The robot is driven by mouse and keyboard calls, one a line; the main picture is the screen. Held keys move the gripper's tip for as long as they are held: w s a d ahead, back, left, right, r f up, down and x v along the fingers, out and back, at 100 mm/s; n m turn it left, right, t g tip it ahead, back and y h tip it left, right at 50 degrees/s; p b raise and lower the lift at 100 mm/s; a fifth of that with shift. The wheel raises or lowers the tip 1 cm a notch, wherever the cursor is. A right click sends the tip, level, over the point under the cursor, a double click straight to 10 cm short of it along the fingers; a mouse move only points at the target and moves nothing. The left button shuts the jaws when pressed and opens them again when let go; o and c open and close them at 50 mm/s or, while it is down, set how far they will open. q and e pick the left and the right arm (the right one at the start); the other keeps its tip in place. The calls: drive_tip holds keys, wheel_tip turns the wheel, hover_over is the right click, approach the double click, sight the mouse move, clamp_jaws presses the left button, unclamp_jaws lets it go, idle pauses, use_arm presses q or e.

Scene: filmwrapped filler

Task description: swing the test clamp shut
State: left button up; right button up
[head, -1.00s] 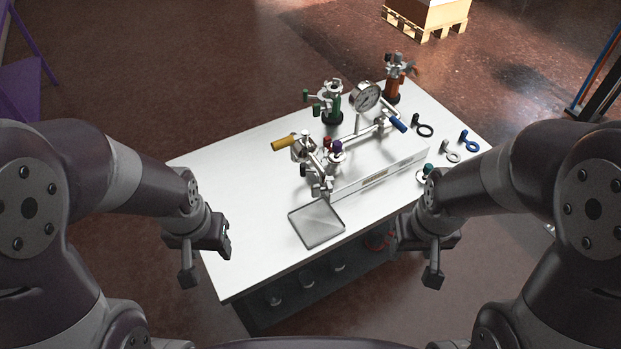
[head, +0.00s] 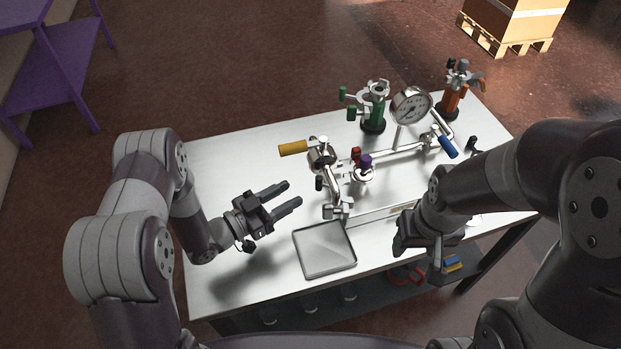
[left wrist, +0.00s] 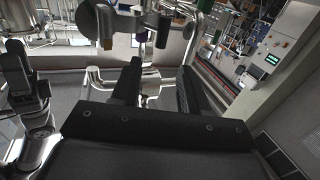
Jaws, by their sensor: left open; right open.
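A metal pipe assembly (head: 393,152) stands on the white table. At its near end is a silver fitting (head: 337,209) that looks like the clamp; I cannot make out how far it is open. A yellow-handled valve (head: 294,148) and a purple-capped fitting (head: 365,162) sit above it. My left gripper (head: 290,194) is open and empty, pointing right, left of the near end and apart from it. In the left wrist view, shiny pipework (left wrist: 151,82) shows beyond and between the fingers. My right gripper (head: 412,240) is open at the table's front right; its fingers are partly hidden.
A shallow grey tray (head: 325,268) lies at the table's front edge. A pressure gauge (head: 411,105), green valve stand (head: 374,108) and orange stand (head: 452,98) are behind. A blue handle (head: 448,147) projects at right. The table's left part (head: 235,165) is clear.

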use_arm(q)
drive_tip(key=x, duration=0.7)
drive_tip(key=shift+d, duration=0.15)
drive_tip(key=shift+w, duration=0.1)
clamp_jaws()
